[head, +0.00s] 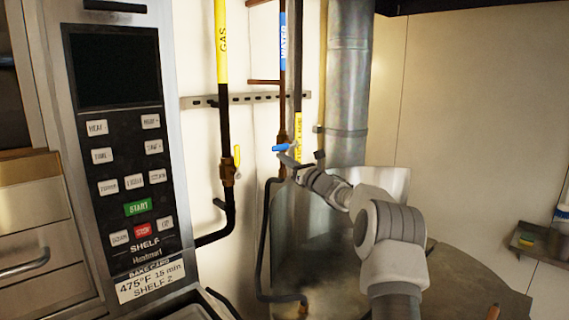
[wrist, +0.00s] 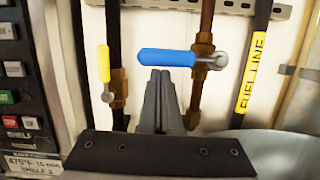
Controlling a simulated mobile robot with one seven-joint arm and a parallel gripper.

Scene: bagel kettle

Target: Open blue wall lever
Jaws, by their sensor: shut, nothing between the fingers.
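The blue wall lever (head: 281,147) sits on a valve on the vertical copper water pipe. In the wrist view the blue lever (wrist: 166,57) lies nearly level, its grip pointing left from the metal pivot, across the line of the pipe. My gripper (wrist: 160,73) is shut and empty. Its fingertips are just below the middle of the blue grip in that view; I cannot tell whether they touch it. In the head view my gripper (head: 288,160) is just below and right of the lever, coming from the lower right.
A yellow lever (wrist: 104,64) on the gas pipe (head: 224,120) stands to the left, and a yellow-labelled fuel line (wrist: 252,70) to the right. An oven control panel (head: 125,170) is further left. A large metal kettle (head: 460,280) lies below my arm.

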